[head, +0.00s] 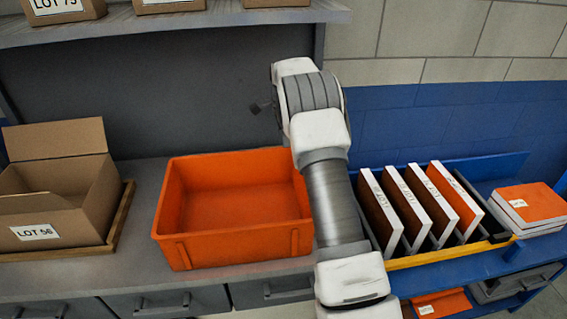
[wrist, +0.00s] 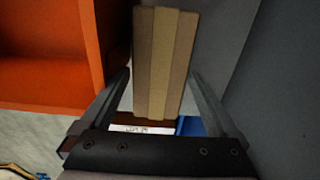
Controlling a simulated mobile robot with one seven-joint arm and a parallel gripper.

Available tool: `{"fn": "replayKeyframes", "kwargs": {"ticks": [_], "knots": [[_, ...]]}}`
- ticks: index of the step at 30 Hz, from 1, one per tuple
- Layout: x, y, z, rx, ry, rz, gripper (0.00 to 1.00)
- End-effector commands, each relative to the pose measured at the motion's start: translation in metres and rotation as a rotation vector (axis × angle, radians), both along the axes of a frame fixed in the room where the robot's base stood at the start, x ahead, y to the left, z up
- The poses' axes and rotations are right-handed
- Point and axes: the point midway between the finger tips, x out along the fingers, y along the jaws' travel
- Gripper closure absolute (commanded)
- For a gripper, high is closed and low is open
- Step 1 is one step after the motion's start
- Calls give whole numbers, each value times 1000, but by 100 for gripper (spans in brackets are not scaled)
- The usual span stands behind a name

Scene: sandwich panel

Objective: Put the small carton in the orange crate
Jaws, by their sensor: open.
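The orange crate (head: 232,200) stands on the grey bench in the head view, and the part of its inside that shows is empty. Its orange wall also fills the upper left of the wrist view (wrist: 50,55). In the wrist view a brown box-like piece with a lighter middle stripe, seemingly the small carton (wrist: 163,60), lies between the fingers of my gripper (wrist: 160,76). The fingers are open, with gaps beside the carton. In the head view my arm hides the gripper and the carton.
An open cardboard box labelled LOT 56 (head: 55,195) sits in a wooden tray left of the crate. Right of my arm, a rack holds several upright panels (head: 440,195), with a stack of orange-topped panels (head: 530,203) beside it. A shelf (head: 180,27) with boxes hangs above.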

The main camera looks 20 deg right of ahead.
Motion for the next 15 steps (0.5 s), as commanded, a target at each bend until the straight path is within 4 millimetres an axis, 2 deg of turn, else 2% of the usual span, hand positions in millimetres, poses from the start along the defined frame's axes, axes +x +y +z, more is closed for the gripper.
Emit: {"fn": "replayKeyframes", "kwargs": {"ticks": [9, 15], "knots": [[-1, -1, -49, 0, 4, 0, 5], [0, 0, -57, 0, 0, 0, 5]]}}
